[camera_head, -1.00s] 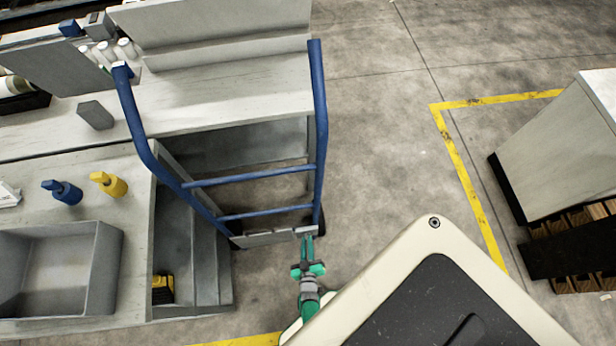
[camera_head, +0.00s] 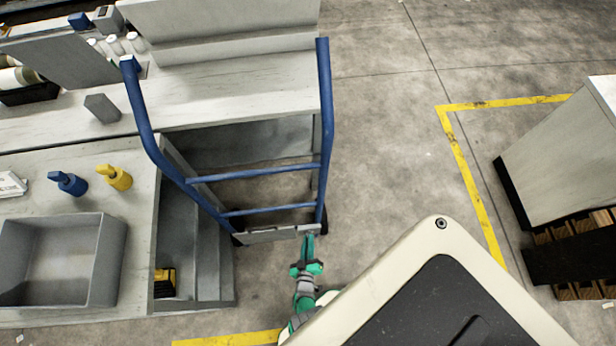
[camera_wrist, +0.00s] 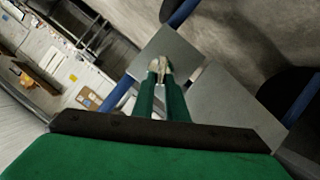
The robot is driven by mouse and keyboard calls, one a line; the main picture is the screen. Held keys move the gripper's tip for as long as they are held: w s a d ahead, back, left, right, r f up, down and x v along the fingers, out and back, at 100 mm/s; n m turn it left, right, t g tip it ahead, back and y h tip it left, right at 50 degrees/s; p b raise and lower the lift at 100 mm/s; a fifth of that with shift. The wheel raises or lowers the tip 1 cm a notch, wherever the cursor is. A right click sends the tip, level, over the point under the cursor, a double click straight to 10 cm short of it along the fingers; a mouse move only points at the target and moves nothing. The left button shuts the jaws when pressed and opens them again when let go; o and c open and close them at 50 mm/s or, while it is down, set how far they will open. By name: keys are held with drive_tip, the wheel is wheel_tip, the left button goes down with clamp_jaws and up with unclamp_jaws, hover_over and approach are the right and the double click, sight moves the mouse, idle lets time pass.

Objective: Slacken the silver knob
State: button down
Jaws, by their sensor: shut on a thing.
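A blue hand truck (camera_head: 146,118) stands by the bench, with a grey metal plate at its lower end (camera_head: 270,235). My gripper (camera_head: 310,238) reaches the right end of this plate. In the wrist view, the two green fingers of my gripper (camera_wrist: 160,78) are closed on a small silver knob (camera_wrist: 159,66), against the flat grey plate (camera_wrist: 180,50). Only the knob's top shows between and just past the fingertips. In the head view the knob is too small to make out.
The workbench (camera_head: 60,140) to the left holds a grey bin (camera_head: 105,265), a blue bottle (camera_head: 68,183) and a yellow bottle (camera_head: 115,178). A yellow tool (camera_head: 165,283) lies on a lower shelf. Open floor (camera_head: 385,150) lies right of the hand truck, before a grey cabinet (camera_head: 565,155).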

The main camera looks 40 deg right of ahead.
drive_tip(key=c, duration=1.8)
unclamp_jaws()
drive_tip(key=shift+o, duration=0.2)
drive_tip(key=shift+s+a, duration=0.1)
drive_tip(key=v, duration=1)
drive_tip(key=shift+s+a, duration=0.2)
drive_tip(key=shift+r, duration=0.15)
